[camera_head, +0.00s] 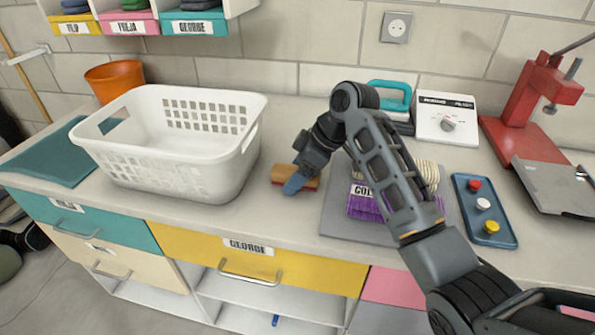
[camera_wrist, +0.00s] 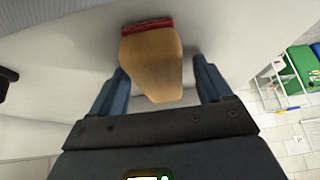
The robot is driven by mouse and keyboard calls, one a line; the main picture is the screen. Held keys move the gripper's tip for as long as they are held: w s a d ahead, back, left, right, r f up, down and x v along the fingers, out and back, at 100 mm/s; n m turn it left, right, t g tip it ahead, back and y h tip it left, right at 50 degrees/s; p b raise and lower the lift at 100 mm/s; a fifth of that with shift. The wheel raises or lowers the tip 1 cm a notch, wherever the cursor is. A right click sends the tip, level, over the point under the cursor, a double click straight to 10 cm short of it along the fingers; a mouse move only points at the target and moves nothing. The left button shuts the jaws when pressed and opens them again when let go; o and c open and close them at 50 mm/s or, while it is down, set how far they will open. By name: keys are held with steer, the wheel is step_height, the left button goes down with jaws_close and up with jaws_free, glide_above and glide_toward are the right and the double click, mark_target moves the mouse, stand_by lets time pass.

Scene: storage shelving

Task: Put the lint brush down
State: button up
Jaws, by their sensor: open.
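The lint brush (camera_head: 295,173) has a tan wooden body with a dark red strip along one edge. It lies on the pale countertop, just right of the white laundry basket (camera_head: 176,185). My gripper (camera_head: 295,184) is down at the brush, its blue fingers in front of it. In the wrist view, the lint brush (camera_wrist: 151,65) shows between the two blue fingers of my gripper (camera_wrist: 160,85), with a visible gap on each side. The gripper is open. The brush's underside is hidden.
A grey mat (camera_head: 338,215) with a purple labelled bundle (camera_head: 364,205) lies right of the brush, partly behind my arm. A blue tray with coloured knobs (camera_head: 484,212) and a red press (camera_head: 535,100) stand farther right. Bare counter lies in front of the brush.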

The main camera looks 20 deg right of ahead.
steer(key=shift+r, duration=0.1)
steer(key=v, duration=1.2)
steer(key=shift+b, duration=0.4)
